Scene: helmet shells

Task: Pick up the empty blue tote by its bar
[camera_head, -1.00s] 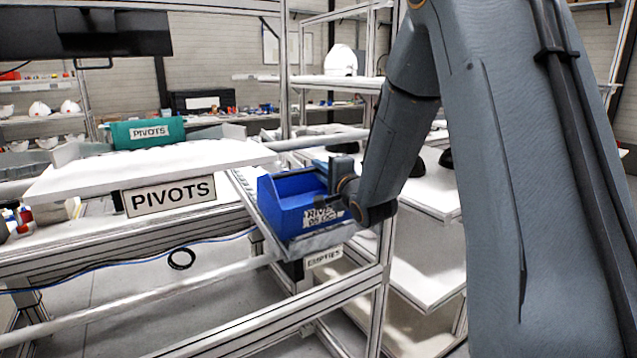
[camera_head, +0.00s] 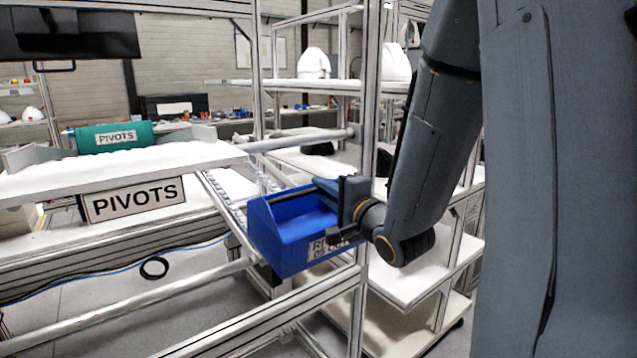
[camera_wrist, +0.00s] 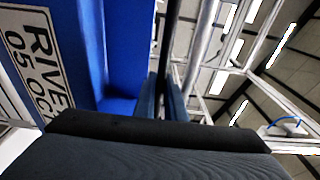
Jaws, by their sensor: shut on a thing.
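The blue tote (camera_head: 290,237) is an open bin with a white label on its front. It hangs at the front of the sloped roller lane, tilted a little, and looks empty in the part I can see. My gripper (camera_head: 345,192) is at its right side, shut on it near the top edge.
A roller lane (camera_head: 222,195) runs behind the tote. An aluminium upright (camera_head: 371,100) and rails frame it closely. A white shelf with a PIVOTS sign (camera_head: 133,199) and a teal tote (camera_head: 113,137) stand at the left. White shelves (camera_head: 410,275) lie at the lower right.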

